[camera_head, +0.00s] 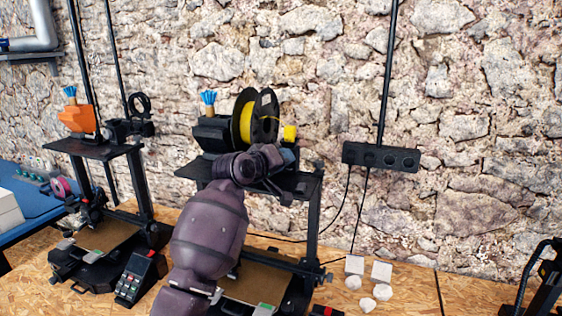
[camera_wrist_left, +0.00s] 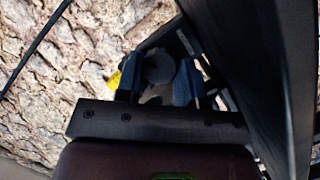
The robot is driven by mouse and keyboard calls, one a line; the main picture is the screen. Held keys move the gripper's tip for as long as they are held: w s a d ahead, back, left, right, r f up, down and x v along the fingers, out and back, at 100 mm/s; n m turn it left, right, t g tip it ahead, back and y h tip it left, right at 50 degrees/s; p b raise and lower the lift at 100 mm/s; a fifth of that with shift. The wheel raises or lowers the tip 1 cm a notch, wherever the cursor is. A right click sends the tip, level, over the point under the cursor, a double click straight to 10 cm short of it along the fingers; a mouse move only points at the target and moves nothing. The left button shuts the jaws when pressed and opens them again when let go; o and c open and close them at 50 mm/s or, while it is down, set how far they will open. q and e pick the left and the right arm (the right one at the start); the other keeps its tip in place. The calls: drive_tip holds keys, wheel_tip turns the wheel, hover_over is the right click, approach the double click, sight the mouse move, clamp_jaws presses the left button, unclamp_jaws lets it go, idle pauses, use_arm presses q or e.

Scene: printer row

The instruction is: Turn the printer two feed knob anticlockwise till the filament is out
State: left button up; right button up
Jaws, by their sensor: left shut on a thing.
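Printer two (camera_head: 303,181), a black frame with a top shelf, stands in the middle of the head view. A yellow filament spool (camera_head: 246,122) with black flanges sits on its shelf. My left arm reaches up in front of it, and my left gripper (camera_head: 285,160) is at the shelf, right of the spool. In the left wrist view, the gripper (camera_wrist_left: 158,84) is shut on a round grey knob (camera_wrist_left: 158,67) between its fingers. The arm and wrist hide most of the knob in the head view. I cannot tell the filament's end. My right gripper is out of view.
A second printer with an orange part (camera_head: 78,118) stands to the left. A black socket strip (camera_head: 381,157) hangs on the stone wall. A black frame (camera_head: 540,283) stands far right.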

use_arm(q)
drive_tip(key=o, duration=0.9)
drive_tip(key=shift+s, duration=0.1)
drive_tip(key=b+v, duration=0.1)
drive_tip(key=v, duration=0.9)
drive_tip(key=shift+s+a+r+b, duration=0.1)
drive_tip(key=shift+s+a+b, duration=0.15)
drive_tip(key=shift+b, duration=0.1)
